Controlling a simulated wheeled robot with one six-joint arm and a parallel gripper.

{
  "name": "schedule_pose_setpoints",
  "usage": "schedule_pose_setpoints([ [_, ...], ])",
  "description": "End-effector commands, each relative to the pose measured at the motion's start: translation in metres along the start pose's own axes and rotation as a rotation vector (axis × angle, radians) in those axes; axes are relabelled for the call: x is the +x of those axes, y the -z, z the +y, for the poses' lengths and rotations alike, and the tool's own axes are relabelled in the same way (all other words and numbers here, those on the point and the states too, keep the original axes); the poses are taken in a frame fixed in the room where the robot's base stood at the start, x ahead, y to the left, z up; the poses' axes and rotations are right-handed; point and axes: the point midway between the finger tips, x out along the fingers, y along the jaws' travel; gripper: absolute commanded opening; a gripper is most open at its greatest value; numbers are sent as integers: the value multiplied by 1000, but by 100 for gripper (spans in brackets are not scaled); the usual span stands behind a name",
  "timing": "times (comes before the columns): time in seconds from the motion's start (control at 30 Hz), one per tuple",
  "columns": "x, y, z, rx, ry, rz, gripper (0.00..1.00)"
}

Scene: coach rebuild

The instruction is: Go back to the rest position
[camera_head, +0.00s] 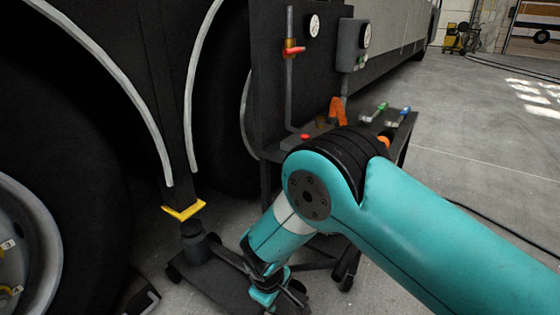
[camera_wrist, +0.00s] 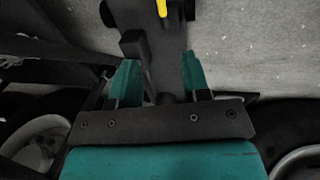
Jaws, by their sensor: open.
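My arm, teal with a black joint, reaches down from the right in the head view. My gripper (camera_head: 268,296) is low, close to the dark wheeled jack (camera_head: 215,282), and the arm partly hides that area. In the wrist view my gripper (camera_wrist: 160,72) is open, with its two teal fingers apart. A dark upright piece of the jack (camera_wrist: 135,48) shows between and beyond the fingers; I cannot tell whether they touch it. The jack's yellow top pad (camera_head: 183,211) sits under the coach's dark side between the wheels.
A large wheel (camera_head: 35,240) stands at the left. A dark cart (camera_head: 402,135) with green-, blue- and orange-marked tools stands behind my arm.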

Motion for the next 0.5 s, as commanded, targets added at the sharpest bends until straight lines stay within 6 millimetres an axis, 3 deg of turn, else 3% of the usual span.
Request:
schedule_pose_setpoints([
  [0.17,-77,-6,28,85,69,35,43],
  [0.27,-138,-24,45,150,132,58,43],
  [0.5,-271,-96,61,279,271,120,43],
])
